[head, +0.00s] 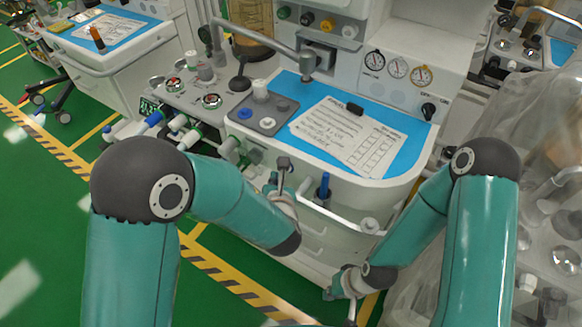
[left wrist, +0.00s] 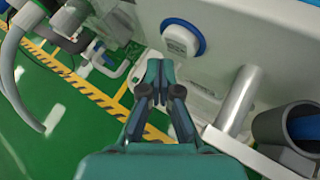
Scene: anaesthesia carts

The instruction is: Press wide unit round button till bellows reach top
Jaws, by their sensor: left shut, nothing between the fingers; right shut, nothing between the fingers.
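The wide unit (head: 385,185) stands in the middle of the head view, with a blue-covered worktop. A brown bellows (head: 252,28) in a clear housing stands at its back left; the housing top is cut off by the frame. In the left wrist view, a round white button (left wrist: 181,41) with a blue ring sits on the pale front panel. My left gripper (left wrist: 160,66) is shut and empty, just below and left of the button, apart from it in the picture. It also shows in the head view (head: 283,166) by the unit's front. My right gripper (head: 332,292) is shut and empty, low by the drawers.
A front rail and a blue item in a holder (head: 323,188) are right of my left gripper. Hoses and green-white connectors (head: 190,136) project at the unit's left. A clear-covered unit (head: 540,180) stands right. Green floor is open at left.

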